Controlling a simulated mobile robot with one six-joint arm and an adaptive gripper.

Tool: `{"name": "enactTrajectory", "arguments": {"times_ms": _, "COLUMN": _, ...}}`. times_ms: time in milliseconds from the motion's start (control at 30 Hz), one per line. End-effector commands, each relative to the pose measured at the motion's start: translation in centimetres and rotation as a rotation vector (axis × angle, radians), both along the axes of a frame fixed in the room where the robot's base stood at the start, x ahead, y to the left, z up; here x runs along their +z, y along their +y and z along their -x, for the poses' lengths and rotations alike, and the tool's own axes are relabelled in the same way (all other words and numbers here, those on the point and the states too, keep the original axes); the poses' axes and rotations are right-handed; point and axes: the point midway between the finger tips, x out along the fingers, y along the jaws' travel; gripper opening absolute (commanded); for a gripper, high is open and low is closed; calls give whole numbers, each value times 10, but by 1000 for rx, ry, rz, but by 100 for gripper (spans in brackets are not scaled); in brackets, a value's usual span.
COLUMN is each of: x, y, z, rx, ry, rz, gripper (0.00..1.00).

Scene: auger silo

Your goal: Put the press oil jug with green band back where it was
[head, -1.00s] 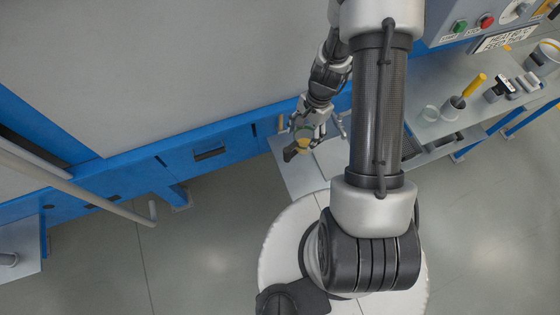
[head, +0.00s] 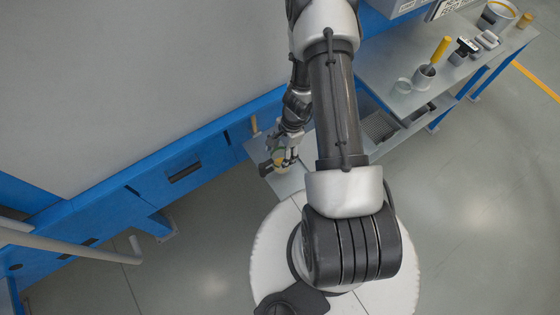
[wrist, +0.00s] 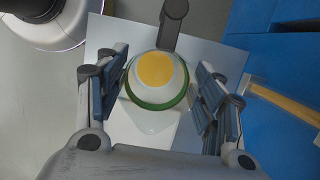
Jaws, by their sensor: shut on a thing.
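The press oil jug (wrist: 155,70) shows from above in the wrist view, with a yellow round top, a green band around it and a dark handle (wrist: 173,20) pointing away. My gripper (wrist: 158,88) is shut on it, one finger at each side. In the head view the jug (head: 281,166) is partly hidden by my gripper (head: 288,152). It is over a small grey shelf (head: 255,152) beside the blue machine frame. I cannot tell whether its base touches the shelf.
A yellow bar (wrist: 285,108) stands at the shelf's right in the wrist view. The blue machine frame (head: 185,168) runs alongside. A bench (head: 405,70) with a cup (head: 403,86), a yellow-handled tool (head: 440,50) and other items is at the right. The floor in front is clear.

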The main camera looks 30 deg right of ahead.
Motion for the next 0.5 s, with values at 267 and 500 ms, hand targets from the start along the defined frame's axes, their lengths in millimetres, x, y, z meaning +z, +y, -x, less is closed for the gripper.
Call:
{"name": "enactTrajectory", "arguments": {"times_ms": 267, "x": -30, "y": 0, "z": 1, "rx": 1, "ry": 2, "rz": 0, "gripper": 16}}
{"name": "enactTrajectory", "arguments": {"times_ms": 500, "x": -46, "y": 0, "z": 0, "rx": 1, "ry": 0, "rz": 1, "gripper": 16}}
